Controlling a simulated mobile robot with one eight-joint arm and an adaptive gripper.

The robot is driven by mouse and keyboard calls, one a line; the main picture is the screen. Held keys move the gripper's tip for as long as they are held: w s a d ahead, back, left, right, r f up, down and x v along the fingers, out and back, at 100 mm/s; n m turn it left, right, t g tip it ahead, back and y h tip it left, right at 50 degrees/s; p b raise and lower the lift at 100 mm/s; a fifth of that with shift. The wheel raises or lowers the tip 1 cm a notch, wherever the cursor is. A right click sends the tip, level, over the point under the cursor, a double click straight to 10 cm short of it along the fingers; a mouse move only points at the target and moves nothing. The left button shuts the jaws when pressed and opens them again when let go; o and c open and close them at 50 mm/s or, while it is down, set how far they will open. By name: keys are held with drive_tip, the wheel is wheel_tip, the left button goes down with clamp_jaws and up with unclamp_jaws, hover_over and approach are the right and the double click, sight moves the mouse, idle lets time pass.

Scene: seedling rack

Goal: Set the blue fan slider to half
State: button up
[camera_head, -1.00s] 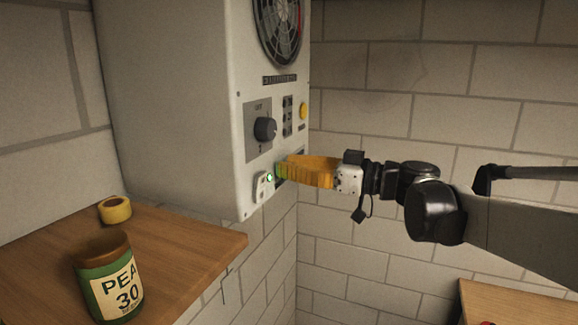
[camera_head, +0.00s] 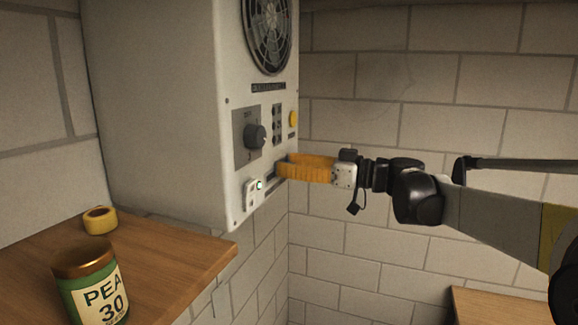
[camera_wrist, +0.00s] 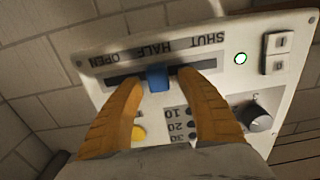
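The blue fan slider (camera_wrist: 158,77) sits in a dark horizontal slot in the white control panel (camera_wrist: 90,52), near the middle of the slot. The lettering is upside down in the wrist view, with OPEN at left, HALF in the middle and SHUT at right. The slider is in line with HALF. My gripper (camera_wrist: 160,80) is open, with one orange finger on each side of the slider and small gaps seeming to show. In the head view my gripper (camera_head: 281,167) is at the panel face, and the slider is hidden.
The panel also bears a lit green lamp (camera_wrist: 240,58), a rocker switch (camera_wrist: 278,52), a dark knob (camera_wrist: 257,117) and a yellow button (camera_head: 294,119). A fan (camera_head: 268,35) is above. A wooden shelf (camera_head: 180,258) at lower left holds a PEA jar (camera_head: 90,285) and yellow tape (camera_head: 99,220).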

drive_tip(key=v, duration=1.2)
drive_tip(key=s+a+f+m+h+b, duration=0.1)
drive_tip(key=s+f+m+h+b, duration=0.2)
drive_tip(key=s+f+b, duration=0.5)
drive_tip(key=s+f+m+h+b, duration=0.1)
drive_tip(key=f+m+h+b, duration=0.15)
drive_tip(key=f, duration=1.05)
drive_tip(key=s+a+f+m+h+b, duration=0.1)
drive_tip(key=s+f+m+h+b, duration=0.15)
drive_tip(key=s+f+b, duration=0.55)
drive_tip(key=s+d+f+m+h+b, duration=0.2)
drive_tip(key=s+d+f+h+b, duration=0.1)
drive_tip(key=f, duration=0.7)
drive_tip(key=s+d+f+m+t+h+b, duration=0.1)
drive_tip(key=d+f+b, duration=0.4)
drive_tip(key=f, duration=0.6)
drive_tip(key=s+d+f+m+h+b, duration=0.3)
drive_tip(key=s+d+f+h+b, duration=0.1)
drive_tip(key=f, duration=0.7)
drive_tip(key=s+h+b, duration=0.1)
drive_tip(key=s+b, duration=0.1)
drive_tip(key=b, duration=0.1)
drive_tip(key=shift+d, duration=0.15)
